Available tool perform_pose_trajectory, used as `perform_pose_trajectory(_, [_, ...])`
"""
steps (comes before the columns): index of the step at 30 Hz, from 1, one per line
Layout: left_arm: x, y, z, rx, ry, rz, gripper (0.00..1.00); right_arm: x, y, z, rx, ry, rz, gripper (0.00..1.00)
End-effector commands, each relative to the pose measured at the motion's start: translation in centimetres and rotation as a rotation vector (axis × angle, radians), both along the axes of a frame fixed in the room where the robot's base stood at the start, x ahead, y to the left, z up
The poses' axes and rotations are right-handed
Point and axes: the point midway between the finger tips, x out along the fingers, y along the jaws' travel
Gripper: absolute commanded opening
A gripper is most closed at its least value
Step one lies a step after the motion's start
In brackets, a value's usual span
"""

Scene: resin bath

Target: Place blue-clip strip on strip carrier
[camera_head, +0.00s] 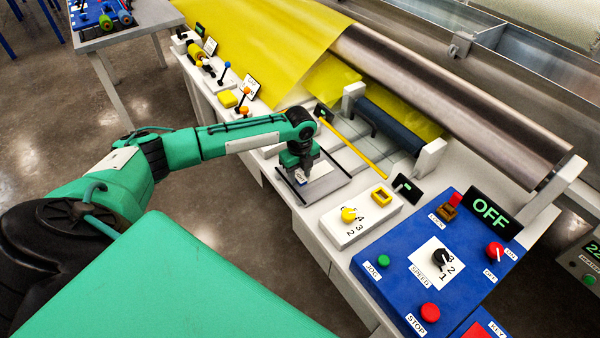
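My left gripper (302,176) points down over a grey tray-like plate (335,188) with dark edge bars, on the white bench. A small white label or piece shows at its fingertips. The fingers are dark and small, so I cannot tell whether they are open, shut or holding something. The plate may be the strip carrier, but no readable label confirms it. I cannot make out the blue-clip strip for certain. A small blue-topped piece (226,67) stands farther back on the bench, beside orange-topped pieces (244,98). My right gripper is not in view.
A yellow rod (354,151) lies beyond the plate, near a dark blue roller (390,122). A yellow sheet (265,40) and a large metal roller (450,105) lie behind. A white dial box (350,228) and a blue control panel (395,275) stand at the right.

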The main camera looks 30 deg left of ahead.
Motion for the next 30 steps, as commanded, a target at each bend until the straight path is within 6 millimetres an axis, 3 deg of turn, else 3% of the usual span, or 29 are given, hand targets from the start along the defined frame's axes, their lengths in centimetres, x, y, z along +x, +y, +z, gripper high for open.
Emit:
perform_pose_trajectory(5, [-0.1,0.2,0.8,0.004,0.004,0.001,0.44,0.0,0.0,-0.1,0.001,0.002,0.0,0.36])
perform_pose_trajectory(21, [0.0,0.0,11.0,0.0,0.001,0.0,0.44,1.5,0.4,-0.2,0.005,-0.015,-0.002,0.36])
perform_pose_trajectory(30, [0.0,0.1,12.3,0.001,0.003,0.001,0.44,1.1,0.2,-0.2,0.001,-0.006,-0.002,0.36])
